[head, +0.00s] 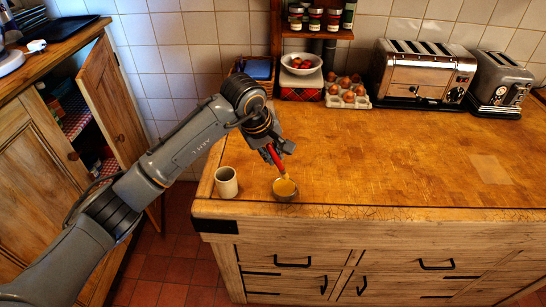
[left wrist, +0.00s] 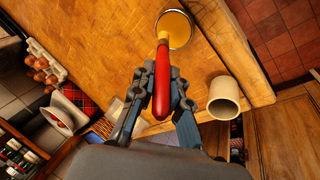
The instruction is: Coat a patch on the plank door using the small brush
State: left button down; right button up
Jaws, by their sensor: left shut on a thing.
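My left gripper (head: 270,145) is shut on the small brush (head: 275,158), which has a red handle. In the left wrist view, the gripper (left wrist: 163,85) has the brush handle (left wrist: 162,72) between its fingers. The brush points down, with its tip at a small grey bowl (head: 285,198) of yellow-orange liquid; the bristles are hard to tell from the liquid. The bowl stands near the worktop's front left corner. A pale rectangular patch (head: 490,168) lies on the wooden worktop (head: 390,160) at the right. A wooden cabinet door (head: 112,100) hangs open at the left. My right gripper is out of view.
A cream cup (head: 226,183) stands just left of the bowl. At the back are a fruit bowl (head: 301,70), an egg tray (head: 347,101) and two toasters (head: 420,75) (head: 498,85). The middle of the worktop is clear.

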pick_arm(q)
jog(key=shift+r+p, duration=0.55)
jog(key=shift+r, duration=1.25)
